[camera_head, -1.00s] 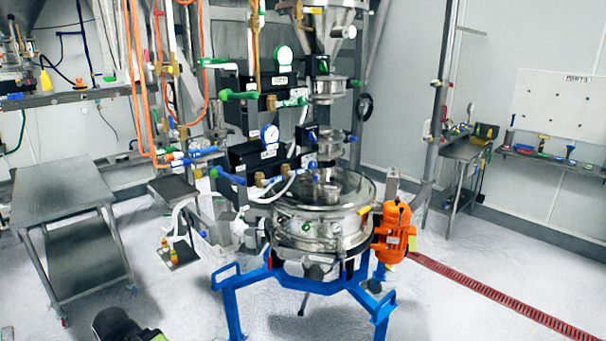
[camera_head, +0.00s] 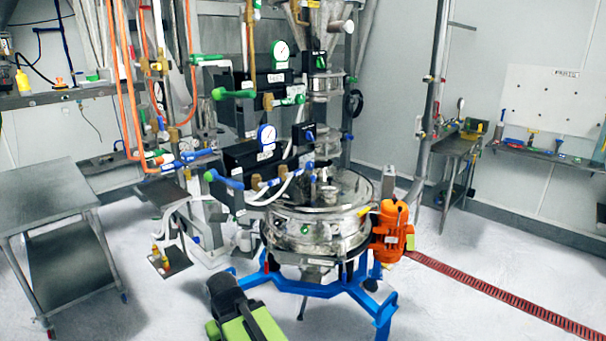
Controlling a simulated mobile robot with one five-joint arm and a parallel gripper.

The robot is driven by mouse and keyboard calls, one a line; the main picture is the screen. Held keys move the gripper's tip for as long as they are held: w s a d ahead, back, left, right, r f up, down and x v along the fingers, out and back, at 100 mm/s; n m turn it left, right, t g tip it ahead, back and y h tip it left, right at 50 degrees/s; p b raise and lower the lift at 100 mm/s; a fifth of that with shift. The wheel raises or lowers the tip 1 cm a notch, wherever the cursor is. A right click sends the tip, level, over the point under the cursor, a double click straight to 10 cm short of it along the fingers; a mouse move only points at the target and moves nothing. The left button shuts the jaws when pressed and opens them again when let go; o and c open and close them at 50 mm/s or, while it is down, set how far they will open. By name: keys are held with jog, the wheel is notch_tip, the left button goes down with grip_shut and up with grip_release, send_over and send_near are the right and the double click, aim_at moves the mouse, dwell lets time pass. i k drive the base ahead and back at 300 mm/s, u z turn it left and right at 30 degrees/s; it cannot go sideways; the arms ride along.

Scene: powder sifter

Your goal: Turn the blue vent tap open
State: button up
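Several taps with blue parts show on the pipework above the sifter. One blue lever (camera_head: 228,182) with a green end sticks out left of the lower black box. Another blue handle (camera_head: 309,166) is at that box's right end. A third blue handle (camera_head: 200,155) is on the pipes further left. I cannot tell which is the vent tap, or whether any is open. A black and lime-green part of my arm (camera_head: 240,308) shows at the bottom, in front of and below the taps. No gripper fingers can be made out.
The steel sifter (camera_head: 318,222) stands on a blue frame (camera_head: 300,286), with an orange motor (camera_head: 392,232) at its right. A steel table (camera_head: 45,195) is at the left. Green-handled taps (camera_head: 232,94) sit higher up. The floor at front right is clear.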

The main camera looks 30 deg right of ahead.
aim_at(300, 172)
jog(key=z, duration=0.05)
jog(key=i, duration=0.95)
jog(key=u, duration=0.05)
